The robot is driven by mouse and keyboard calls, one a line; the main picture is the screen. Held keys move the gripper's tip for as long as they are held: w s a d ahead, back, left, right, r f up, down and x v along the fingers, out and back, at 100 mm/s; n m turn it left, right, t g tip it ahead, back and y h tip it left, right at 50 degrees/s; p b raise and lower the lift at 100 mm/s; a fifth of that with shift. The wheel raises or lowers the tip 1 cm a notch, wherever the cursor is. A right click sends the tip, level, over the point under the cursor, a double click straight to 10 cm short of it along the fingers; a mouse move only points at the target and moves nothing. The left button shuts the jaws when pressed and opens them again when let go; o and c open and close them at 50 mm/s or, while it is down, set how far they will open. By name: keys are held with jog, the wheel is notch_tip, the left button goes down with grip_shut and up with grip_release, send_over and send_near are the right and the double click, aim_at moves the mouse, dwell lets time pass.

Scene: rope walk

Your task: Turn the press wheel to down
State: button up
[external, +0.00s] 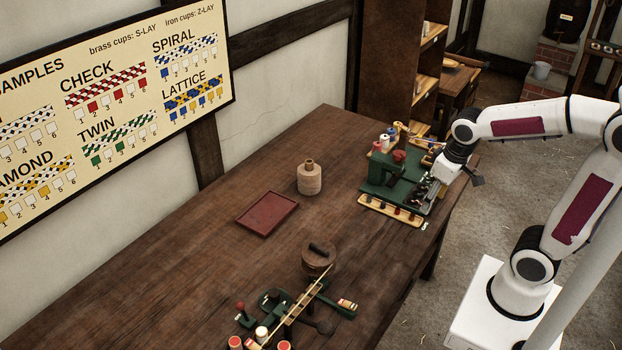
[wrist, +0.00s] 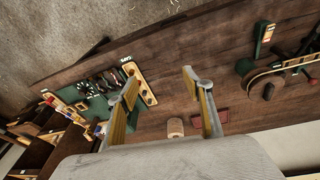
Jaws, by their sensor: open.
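A green machine (external: 376,179) stands on the far right part of the table; it also shows in the wrist view (wrist: 98,106), at the left. A red part (external: 399,156) sits on its top, and small dark parts (wrist: 85,88) show on it in the wrist view. I cannot tell for sure which part is the press wheel or how it is turned. My gripper (external: 474,179) is beside the machine's right end, above the table's edge. In the wrist view my gripper (wrist: 160,82) has its two fingers wide apart with nothing between them.
A labelled wooden strip (external: 392,211) lies before the machine. A jug-like spool (external: 309,179) and a red tray (external: 267,213) stand mid-table. A second green device (external: 272,299) with a round wooden block (external: 318,260) is at the front. The table's left part is bare.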

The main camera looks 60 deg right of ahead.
jog(key=shift+s+a+r+n+t+y, duration=0.65)
jog(key=shift+s+a+r+t, duration=1.45)
jog(key=shift+s, duration=2.1)
jog(key=w+d+r+t+h, duration=0.2)
jog(key=w+d+r, duration=0.1)
jog(key=w+d, duration=0.6)
jog(key=w+d+r+t+h, duration=0.2)
jog(key=w+d+r+h, duration=0.15)
jog(key=w+d, duration=0.55)
jog(key=n+t+y, duration=0.3)
jog(key=n+y, duration=0.4)
send_over(400, 153)
jog(key=w+a, duration=0.2)
jog(key=w, duration=0.1)
notch_tip(400, 153, down, 11)
jog(key=s+f+y, duration=0.1)
jog(key=s+d+f+y, duration=0.1)
jog(key=f, duration=0.1)
jog(key=s+d+f+t+y, duration=0.1)
jog(key=f, duration=0.1)
jog(key=shift+n, duration=0.25)
jog(key=s+d+f+m+t+y, duration=0.1)
jog(key=s+d+f+y, duration=0.2)
jog(key=s, duration=0.3)
jog(key=shift+s+d+f+t+y, duration=0.3)
jog(key=shift+s+f+y, duration=0.1)
jog(key=shift+f+y, duration=0.15)
jog(key=shift+w, duration=0.15)
